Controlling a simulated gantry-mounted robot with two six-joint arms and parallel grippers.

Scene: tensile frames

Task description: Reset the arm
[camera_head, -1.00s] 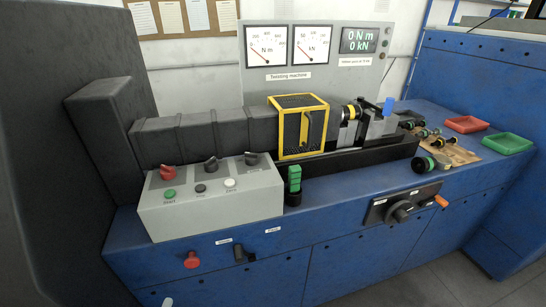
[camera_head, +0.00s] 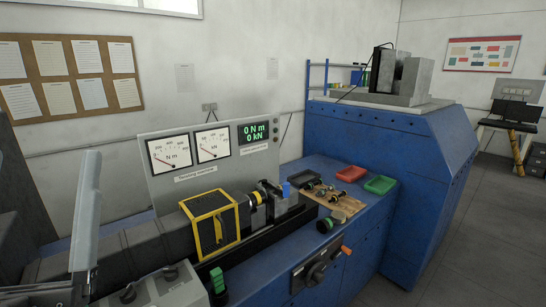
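A pale grey upright part (camera_head: 86,215) comes into view at the left in front of the twisting machine; it looks like part of my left arm, but no fingertips can be made out on it. My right arm and gripper are not in view. The twisting machine has a yellow-framed guard box (camera_head: 212,222), a clamp section with a yellow ring (camera_head: 256,198), and a blue piece (camera_head: 286,190) on top.
A red tray (camera_head: 351,173) and a green tray (camera_head: 381,185) lie on the blue bench, beside a wooden board (camera_head: 340,202) with several small specimens. A lever with an orange handle (camera_head: 346,250) is on the bench front.

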